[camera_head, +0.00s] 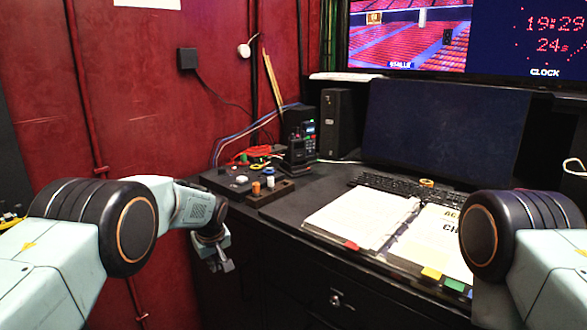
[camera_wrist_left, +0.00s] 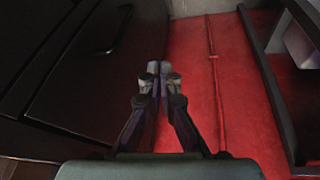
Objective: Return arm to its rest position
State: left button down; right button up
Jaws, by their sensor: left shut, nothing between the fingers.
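My left arm comes in from the left in the head view. Its gripper (camera_head: 222,264) hangs in front of the desk, below the desktop edge and left of the drawer front, touching nothing that I can see. In the left wrist view the left gripper (camera_wrist_left: 158,70) shows its two fingers close together, with nothing between them. A black button panel (camera_head: 222,190) lies on the desk behind the left wrist, with a white button (camera_head: 241,180), an orange button (camera_head: 256,188) and a blue-topped button (camera_head: 269,171). My right arm shows only at the right edge; its gripper is out of view.
The black desk (camera_head: 300,205) holds an open binder (camera_head: 365,217), a keyboard (camera_head: 410,188), a dark monitor (camera_head: 445,130) and a black device (camera_head: 300,138). A drawer with a metal lock (camera_head: 336,298) is below. A red wall (camera_head: 140,110) stands behind at left.

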pick_arm(q)
jog(key=s+f+m+h, duration=0.2)
jog(key=s+f+m, duration=0.4)
jog(key=s+f, duration=1.4)
jog(key=s+a+r+g, duration=0.1)
jog(key=s+r+g, duration=0.1)
jog(key=s, duration=1.5)
jog(key=s+a+r+m+g, duration=0.1)
jog(key=s+r+g, duration=0.1)
jog(key=s, duration=1.5)
jog(key=shift+a+r+y, duration=0.2)
jog(key=shift+y, duration=0.1)
